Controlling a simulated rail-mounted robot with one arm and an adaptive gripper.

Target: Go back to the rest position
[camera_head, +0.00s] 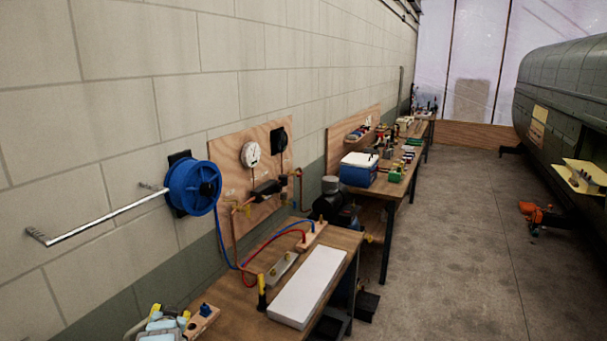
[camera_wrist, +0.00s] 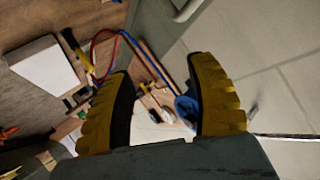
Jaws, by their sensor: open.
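My gripper (camera_wrist: 165,100) shows in the wrist view as two yellow ribbed fingers with dark inner pads. The fingers are apart, and no held object shows between them. Beyond the gap I see parts of the bench area, a blue round thing (camera_wrist: 187,108) and a pale panel. The gripper is not visible in the head view. No marked rest position shows in either view.
A wooden bench (camera_head: 240,288) with a white slab (camera_head: 307,287) runs along the block wall. A blue hose reel (camera_head: 192,188) and a metal bar (camera_head: 105,215) stick out from the wall. A blue cooler (camera_head: 358,172) stands farther back.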

